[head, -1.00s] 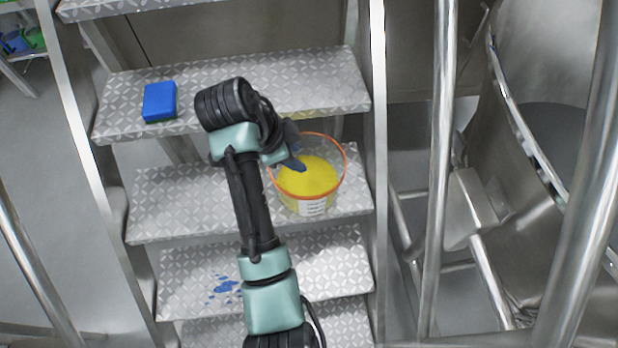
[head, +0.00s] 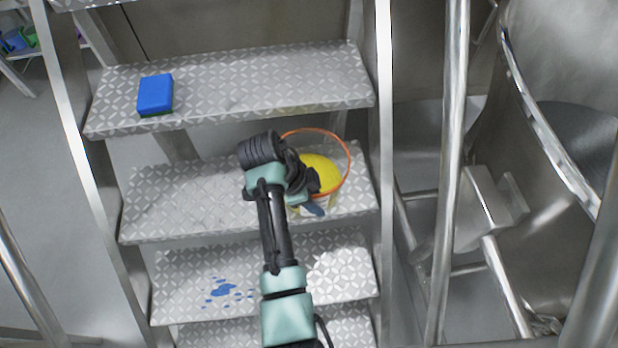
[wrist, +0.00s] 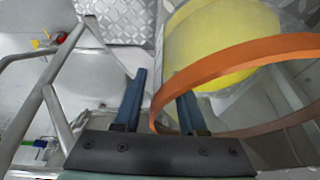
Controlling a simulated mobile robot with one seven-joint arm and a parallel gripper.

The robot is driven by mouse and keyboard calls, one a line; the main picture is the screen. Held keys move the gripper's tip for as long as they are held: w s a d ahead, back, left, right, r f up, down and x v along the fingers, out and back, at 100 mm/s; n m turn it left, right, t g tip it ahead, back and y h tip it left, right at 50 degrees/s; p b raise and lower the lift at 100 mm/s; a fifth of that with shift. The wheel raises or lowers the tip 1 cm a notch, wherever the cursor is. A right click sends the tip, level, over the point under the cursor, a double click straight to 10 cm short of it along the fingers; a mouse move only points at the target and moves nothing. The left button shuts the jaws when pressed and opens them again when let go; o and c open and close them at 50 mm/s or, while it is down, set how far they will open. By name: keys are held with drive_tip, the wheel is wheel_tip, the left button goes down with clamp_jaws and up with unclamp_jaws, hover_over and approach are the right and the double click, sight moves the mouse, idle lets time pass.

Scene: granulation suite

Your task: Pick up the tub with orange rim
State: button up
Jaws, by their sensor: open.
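The tub with orange rim (head: 345,178) is clear, with yellow contents, and stands on a middle step at its right side. In the head view my arm hides its left and lower front. In the wrist view its orange rim (wrist: 240,62) fills the right side. My gripper (wrist: 158,85) is open, with two blue fingers. The rim's left end shows between the fingers, close to the right finger, which overlaps the tub in the picture. I cannot tell whether they touch. In the head view the gripper (head: 314,208) is in front of the tub, partly hidden by my wrist.
A blue sponge-like block (head: 155,94) lies on the step above, at left. Blue splashes (head: 224,292) mark the step below. Metal side rails (head: 386,200) flank the steps, and a steel vessel (head: 550,220) stands at right. The step left of the tub is clear.

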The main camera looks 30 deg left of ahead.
drive_tip(key=shift+x, duration=0.95)
drive_tip(key=shift+c, duration=0.2)
clamp_jaws()
idle(0.5)
